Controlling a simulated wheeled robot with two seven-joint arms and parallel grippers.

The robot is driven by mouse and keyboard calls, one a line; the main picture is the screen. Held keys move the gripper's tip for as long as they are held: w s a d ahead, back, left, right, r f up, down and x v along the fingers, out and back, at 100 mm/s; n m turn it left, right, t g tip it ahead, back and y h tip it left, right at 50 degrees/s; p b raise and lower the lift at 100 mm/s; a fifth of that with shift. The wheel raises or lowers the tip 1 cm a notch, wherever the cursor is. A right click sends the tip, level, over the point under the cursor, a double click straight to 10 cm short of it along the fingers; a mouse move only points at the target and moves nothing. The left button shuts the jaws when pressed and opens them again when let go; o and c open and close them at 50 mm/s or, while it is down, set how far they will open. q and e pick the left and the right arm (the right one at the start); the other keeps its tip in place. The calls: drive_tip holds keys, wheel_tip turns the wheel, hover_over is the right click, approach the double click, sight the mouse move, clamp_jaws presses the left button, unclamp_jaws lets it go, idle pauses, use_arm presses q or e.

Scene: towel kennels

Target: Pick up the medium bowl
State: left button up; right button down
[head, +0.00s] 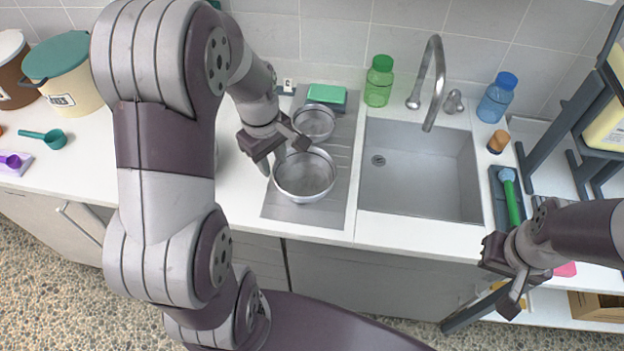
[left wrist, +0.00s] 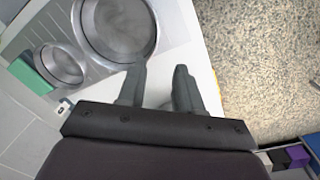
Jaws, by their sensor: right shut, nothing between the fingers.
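Two round metal bowls stand on the ribbed drainboard left of the sink. The larger bowl (head: 305,178) is in front and also shows in the left wrist view (left wrist: 118,28); I take it as the medium bowl. The smaller bowl (head: 315,122) is behind it and also shows in the left wrist view (left wrist: 62,66). My left gripper (head: 283,157) is open at the larger bowl's left rim. In the left wrist view its fingers (left wrist: 160,78) are apart, one overlapping the rim; contact is unclear. My right gripper (head: 511,287) is shut and empty, right of the sink front.
A green sponge (head: 327,95) lies behind the bowls. The sink (head: 420,170) with its tall faucet (head: 436,85) is to their right. A green bottle (head: 379,80) and a blue bottle (head: 497,97) stand at the back. A grey edge shows beside my left arm, mostly hidden.

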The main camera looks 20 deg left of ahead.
use_arm(q)
drive_tip(key=p, duration=0.1)
hover_over(282, 187)
drive_tip(key=s+d, duration=0.2)
drive_tip(key=s, duration=0.1)
wheel_tip(282, 187, down, 12)
drive_tip(key=shift+s+a+r, duration=0.1)
drive_tip(key=shift+s+r, duration=0.05)
drive_tip(key=shift+r, duration=0.1)
drive_tip(key=shift+c, duration=0.8)
clamp_jaws()
